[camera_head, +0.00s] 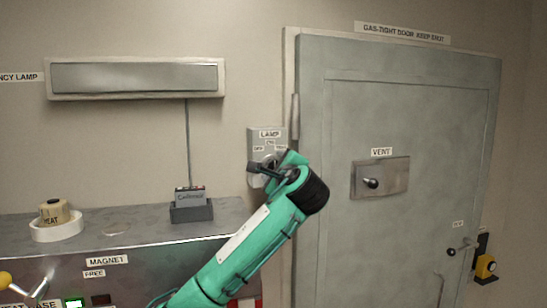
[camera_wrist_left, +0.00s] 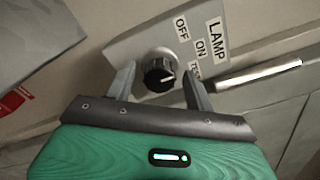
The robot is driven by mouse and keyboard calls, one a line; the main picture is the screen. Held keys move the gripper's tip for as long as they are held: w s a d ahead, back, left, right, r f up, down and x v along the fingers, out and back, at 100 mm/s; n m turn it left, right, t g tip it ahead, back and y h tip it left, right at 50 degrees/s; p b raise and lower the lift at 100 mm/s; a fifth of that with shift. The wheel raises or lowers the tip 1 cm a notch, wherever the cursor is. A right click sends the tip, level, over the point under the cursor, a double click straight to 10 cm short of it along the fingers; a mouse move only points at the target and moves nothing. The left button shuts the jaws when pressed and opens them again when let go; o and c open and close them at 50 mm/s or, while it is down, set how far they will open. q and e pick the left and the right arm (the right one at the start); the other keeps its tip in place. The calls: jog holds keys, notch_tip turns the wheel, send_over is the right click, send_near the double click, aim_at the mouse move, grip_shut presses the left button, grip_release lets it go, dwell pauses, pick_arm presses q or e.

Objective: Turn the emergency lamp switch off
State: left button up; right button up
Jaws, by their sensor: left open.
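The lamp switch plate (camera_head: 258,143), labelled LAMP, is on the wall left of the door. In the left wrist view its black round knob (camera_wrist_left: 154,71) sits beside the labels OFF, ON and TEST. A pale mark shows on the knob, but I cannot tell for sure which label it points at. My left gripper (camera_head: 268,168) is at the plate and hides the knob in the head view. In the wrist view its open fingers (camera_wrist_left: 160,80) stand on either side of the knob, with gaps showing. The emergency lamp (camera_head: 135,78) is a long grey fixture, looking unlit. My right gripper is not visible.
A grey door (camera_head: 410,120) with a VENT lever (camera_head: 371,183) stands right of the switch. A bench (camera_head: 120,222) on the left bears a round container (camera_head: 54,212) and a battery-like box (camera_head: 190,195) in a dark holder. A cable runs from that box up to the lamp.

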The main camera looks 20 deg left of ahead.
pick_arm(q)
jog(key=shift+x, duration=0.75)
jog(key=shift+c, duration=0.4)
jog(key=c, duration=0.9)
jog(key=shift+f+n+b, duration=0.25)
jog(key=shift+n+b, duration=0.35)
jog(key=shift+b, duration=0.1)
jog(key=n+b, duration=0.3)
jog(key=shift+f, duration=0.1)
jog(key=shift+n+b, duration=1.2)
jog(key=shift+b, duration=0.05)
jog(key=shift+n+b, duration=0.85)
jog(key=shift+n, duration=0.25)
